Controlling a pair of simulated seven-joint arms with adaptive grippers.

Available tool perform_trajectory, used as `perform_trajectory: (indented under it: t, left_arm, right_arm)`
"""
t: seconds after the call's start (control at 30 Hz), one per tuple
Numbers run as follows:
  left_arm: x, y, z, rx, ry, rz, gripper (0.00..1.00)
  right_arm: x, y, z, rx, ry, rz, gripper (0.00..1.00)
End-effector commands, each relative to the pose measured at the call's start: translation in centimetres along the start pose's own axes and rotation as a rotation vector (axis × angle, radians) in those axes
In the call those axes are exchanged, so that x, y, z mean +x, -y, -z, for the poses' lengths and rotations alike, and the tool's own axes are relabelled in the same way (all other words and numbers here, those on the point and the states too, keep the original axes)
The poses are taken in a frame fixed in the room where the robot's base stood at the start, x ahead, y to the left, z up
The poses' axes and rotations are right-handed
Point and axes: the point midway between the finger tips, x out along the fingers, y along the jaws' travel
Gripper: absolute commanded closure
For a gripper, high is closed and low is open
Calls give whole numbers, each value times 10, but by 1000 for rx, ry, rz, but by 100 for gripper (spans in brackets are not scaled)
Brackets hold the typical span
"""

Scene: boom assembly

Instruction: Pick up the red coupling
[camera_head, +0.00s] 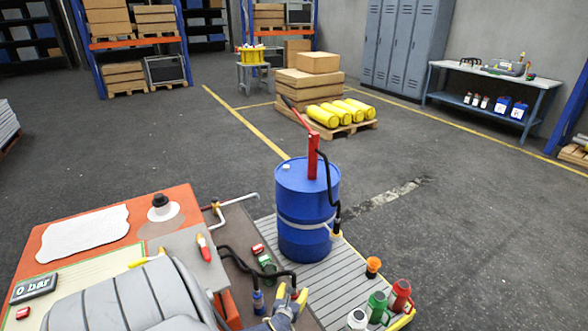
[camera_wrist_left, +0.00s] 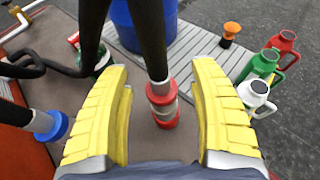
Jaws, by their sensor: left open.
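The red coupling (camera_wrist_left: 158,92) is at the end of a black hose in the left wrist view, with a pale ring below its upper red part and more red beneath. My left gripper (camera_wrist_left: 160,72) has yellow fingers spread wide, one on each side of the coupling with gaps on both sides. The coupling looks roughly centred between them, and I cannot tell its exact depth. In the head view my left gripper (camera_head: 291,295) is at the lower middle, in front of the blue drum, and largely hides the coupling. My right gripper is not in view.
A second hose with a blue coupling (camera_wrist_left: 50,126) is left of the gripper. The blue drum (camera_head: 307,207) with a red pump handle stands behind. Red, green and white jugs (camera_head: 401,297) and an orange-topped item (camera_head: 373,267) stand at right. A green fitting (camera_wrist_left: 104,60) is close by.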

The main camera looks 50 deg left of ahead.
Motion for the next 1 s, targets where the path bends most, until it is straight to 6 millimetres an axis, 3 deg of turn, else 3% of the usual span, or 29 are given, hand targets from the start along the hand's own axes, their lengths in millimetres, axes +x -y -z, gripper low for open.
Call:
perform_trajectory:
  t: [0.4, 0.9, 1.0]
  left_arm:
    - [6, 0, 0, 0, 0, 0, 36]
    - [5, 0, 0, 0, -1, 0, 95]
    - [5, 0, 0, 0, -1, 0, 100]
  right_arm:
    - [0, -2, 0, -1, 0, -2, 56]
    - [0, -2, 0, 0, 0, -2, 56]
    - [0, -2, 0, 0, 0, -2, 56]
